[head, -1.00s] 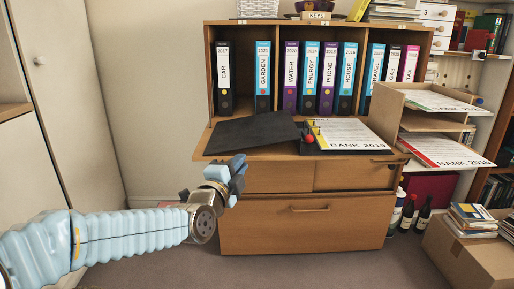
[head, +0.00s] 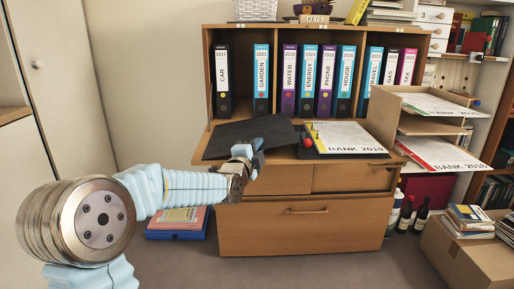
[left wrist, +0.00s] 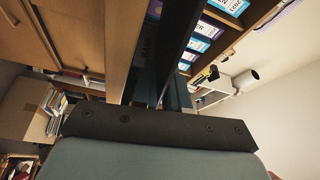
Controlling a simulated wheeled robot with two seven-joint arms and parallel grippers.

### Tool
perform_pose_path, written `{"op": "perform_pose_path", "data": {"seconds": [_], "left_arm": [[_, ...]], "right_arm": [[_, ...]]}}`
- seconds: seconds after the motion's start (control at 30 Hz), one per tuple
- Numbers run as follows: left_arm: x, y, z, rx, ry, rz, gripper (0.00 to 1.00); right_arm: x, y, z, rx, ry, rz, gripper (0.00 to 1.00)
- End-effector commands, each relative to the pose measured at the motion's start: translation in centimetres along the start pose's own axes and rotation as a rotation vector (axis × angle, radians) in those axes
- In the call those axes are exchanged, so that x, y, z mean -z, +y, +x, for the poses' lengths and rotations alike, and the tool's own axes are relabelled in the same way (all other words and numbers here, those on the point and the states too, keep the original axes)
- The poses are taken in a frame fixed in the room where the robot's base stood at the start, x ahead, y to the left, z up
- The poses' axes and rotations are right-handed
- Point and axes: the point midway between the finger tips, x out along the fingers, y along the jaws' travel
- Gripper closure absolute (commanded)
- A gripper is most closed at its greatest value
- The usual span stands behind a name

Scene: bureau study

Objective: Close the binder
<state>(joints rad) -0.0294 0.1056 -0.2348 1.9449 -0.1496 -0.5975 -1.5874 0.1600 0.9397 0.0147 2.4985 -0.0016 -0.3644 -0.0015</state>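The binder lies open on the bureau's writing surface. Its dark empty cover (head: 228,139) is spread to the left, nearly flat. On its right side lies a sheet marked BANK (head: 345,136), with the rings and a small red knob (head: 307,141) at the sheet's left edge. My left gripper (head: 255,157) is at the front edge of the cover, near its right half; I cannot tell whether it touches. The left wrist view shows a dark edge running up past the fingers (left wrist: 178,96), whose gap is hidden. My right gripper is in neither view.
Labelled upright binders (head: 310,80) fill the bureau's shelf behind. A wooden letter tray (head: 408,115) stands close on the right. Closed drawers (head: 300,228) lie below. Flat folders (head: 178,224) on the floor, bottles (head: 407,213) and a cardboard box (head: 465,255) stand around it.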

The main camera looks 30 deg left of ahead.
Motion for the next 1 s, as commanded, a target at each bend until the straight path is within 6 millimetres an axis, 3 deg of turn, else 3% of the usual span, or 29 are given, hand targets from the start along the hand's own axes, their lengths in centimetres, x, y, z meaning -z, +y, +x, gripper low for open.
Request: {"op": "perform_pose_path", "data": {"seconds": [0.03, 0.13, 1.0], "left_arm": [[0.01, 0.0, -0.01, 0.0, 0.0, 0.0, 0.86], [0.01, 0.0, -0.02, 0.0, 0.0, 0.0, 1.0], [0.04, 0.06, -0.04, -0.002, 0.001, 0.0, 1.0]], "right_arm": [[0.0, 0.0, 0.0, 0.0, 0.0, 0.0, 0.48], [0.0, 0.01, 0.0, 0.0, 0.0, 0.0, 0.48], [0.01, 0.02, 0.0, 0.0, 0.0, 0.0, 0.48]]}}
